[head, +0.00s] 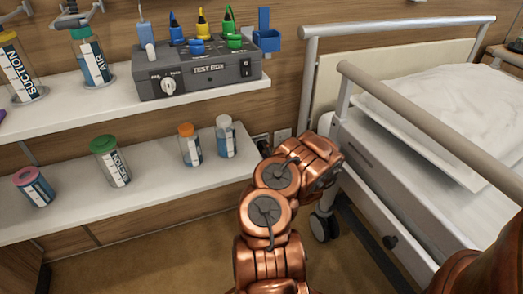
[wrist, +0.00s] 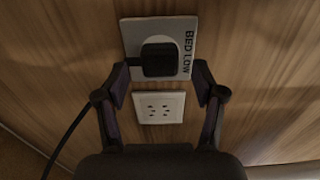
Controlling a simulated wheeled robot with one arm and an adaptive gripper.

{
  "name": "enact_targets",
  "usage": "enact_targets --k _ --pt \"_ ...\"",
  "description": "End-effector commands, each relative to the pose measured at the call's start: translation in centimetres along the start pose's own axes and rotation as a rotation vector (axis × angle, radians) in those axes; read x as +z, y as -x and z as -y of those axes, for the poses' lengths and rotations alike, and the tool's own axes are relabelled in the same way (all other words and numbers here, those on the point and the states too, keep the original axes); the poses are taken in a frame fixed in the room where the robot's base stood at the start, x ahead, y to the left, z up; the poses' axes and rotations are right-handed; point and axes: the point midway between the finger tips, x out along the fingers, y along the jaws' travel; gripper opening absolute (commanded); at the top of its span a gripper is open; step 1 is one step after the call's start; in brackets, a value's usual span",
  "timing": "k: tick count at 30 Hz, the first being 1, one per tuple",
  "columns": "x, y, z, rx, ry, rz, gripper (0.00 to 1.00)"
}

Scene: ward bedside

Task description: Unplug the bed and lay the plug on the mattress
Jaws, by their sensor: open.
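The black plug (wrist: 159,58) sits in a wall socket plate marked BED LOW (wrist: 184,76) in the wrist view. Its dark cable (wrist: 72,130) runs off to the left and down. My gripper (wrist: 161,69) is open, one finger on each side of the plug, with visible gaps and nothing held. In the head view a dark plug (head: 262,141) shows at the wall beside my arm; my gripper's fingers are hidden there. The bed's white mattress or bedding (head: 440,105) lies at the right, behind the near rail.
An empty socket (wrist: 159,107) lies just below the plug. Shelves at left hold several labelled jars and a test box (head: 200,78); the lower shelf (head: 130,200) ends near my arm. The bed rail (head: 430,120) and a caster (head: 324,226) stand close at right.

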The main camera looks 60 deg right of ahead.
Motion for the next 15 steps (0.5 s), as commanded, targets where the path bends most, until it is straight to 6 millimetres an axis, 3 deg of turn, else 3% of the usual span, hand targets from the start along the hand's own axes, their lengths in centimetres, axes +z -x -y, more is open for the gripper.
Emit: enact_targets --k 6,15 --pt "0.2 -1.6 -0.2 -0.001 0.0 0.003 0.69" --pt "0.1 -2.0 0.0 0.001 -0.001 0.001 0.69"
